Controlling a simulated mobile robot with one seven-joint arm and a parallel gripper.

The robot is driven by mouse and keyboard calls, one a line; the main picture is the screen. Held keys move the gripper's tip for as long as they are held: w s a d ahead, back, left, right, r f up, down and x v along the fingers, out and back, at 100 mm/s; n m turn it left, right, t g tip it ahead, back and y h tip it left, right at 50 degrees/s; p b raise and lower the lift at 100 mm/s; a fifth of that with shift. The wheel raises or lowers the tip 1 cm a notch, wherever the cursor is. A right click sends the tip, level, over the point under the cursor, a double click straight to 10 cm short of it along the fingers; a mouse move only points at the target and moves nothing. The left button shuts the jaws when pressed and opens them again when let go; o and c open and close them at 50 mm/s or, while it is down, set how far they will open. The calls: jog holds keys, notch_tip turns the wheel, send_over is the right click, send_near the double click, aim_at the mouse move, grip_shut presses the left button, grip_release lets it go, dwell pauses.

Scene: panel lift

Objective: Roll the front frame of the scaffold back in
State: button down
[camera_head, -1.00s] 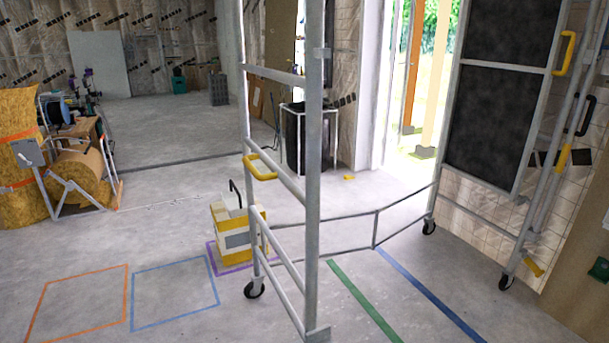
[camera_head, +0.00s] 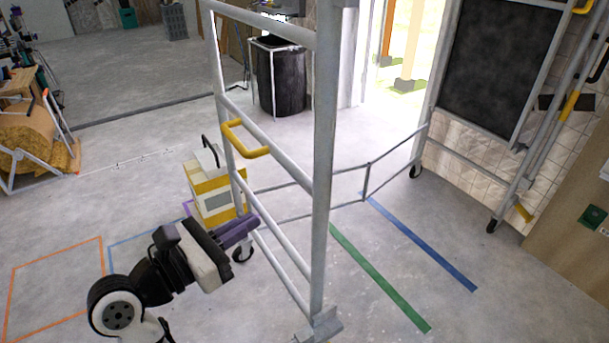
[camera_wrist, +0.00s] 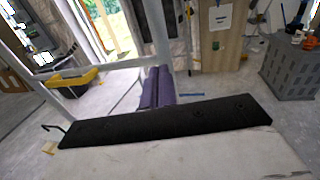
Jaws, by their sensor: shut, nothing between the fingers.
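The scaffold's front frame (camera_head: 323,180) is grey tube, upright in the middle of the head view, with a yellow handle (camera_head: 243,140) on one rail and a caster (camera_head: 242,252) at its far foot. Thin folding braces (camera_head: 365,182) join it to the rear frame (camera_head: 428,125) by the wall. The front frame stands left of the green floor stripe (camera_head: 378,277), apart from the blue stripe (camera_head: 420,243). My gripper (camera_head: 243,230), with purple fingers, is shut and empty, below the handle near the lower rails. Its fingers also show in the wrist view (camera_wrist: 156,88); contact with a rail cannot be told.
A yellow-and-white box (camera_head: 210,190) stands just behind the front frame. A dark bin (camera_head: 280,80) is farther back. Dark panels (camera_head: 490,60) hang at the rear frame. A wooden stand with a roll (camera_head: 30,130) is at left. Floor between the frames looks clear.

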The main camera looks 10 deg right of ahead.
aim_at(316, 181)
jog(key=p+x, duration=0.3)
jog(key=x, duration=0.9)
jog(key=shift+w+d+r+p, duration=0.1)
jog(key=shift+w+d+p, duration=0.05)
jog(key=shift+d+p, duration=0.25)
jog(key=shift+w+d, duration=0.2)
jog(key=shift+d, duration=0.2)
jog(key=shift+w, duration=0.1)
